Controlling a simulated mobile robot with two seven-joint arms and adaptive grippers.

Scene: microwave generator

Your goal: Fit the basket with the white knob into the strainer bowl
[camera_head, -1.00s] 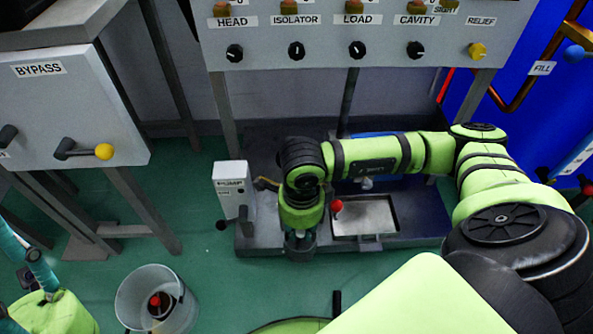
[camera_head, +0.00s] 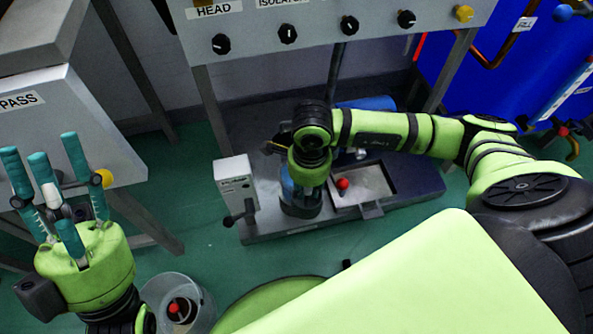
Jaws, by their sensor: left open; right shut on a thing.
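My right gripper (camera_head: 298,187) points down over the dark round strainer bowl (camera_head: 301,210) on the grey skid. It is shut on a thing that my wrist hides. I cannot make out the basket with the white knob there, nor how deep anything sits in the bowl. A small pale knob (camera_head: 361,153) shows behind the shallow tray; I cannot tell what it belongs to. My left gripper (camera_head: 55,185) is open and empty at the left, its teal fingers pointing up in front of the bypass cabinet.
A bucket (camera_head: 205,303) with a red-knobbed thing (camera_head: 175,307) stands on the floor beside my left arm. A white pump box (camera_head: 236,182) with a lever stands left of the bowl. A red knob (camera_head: 343,183) shows at the shallow tray (camera_head: 375,181) to its right.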

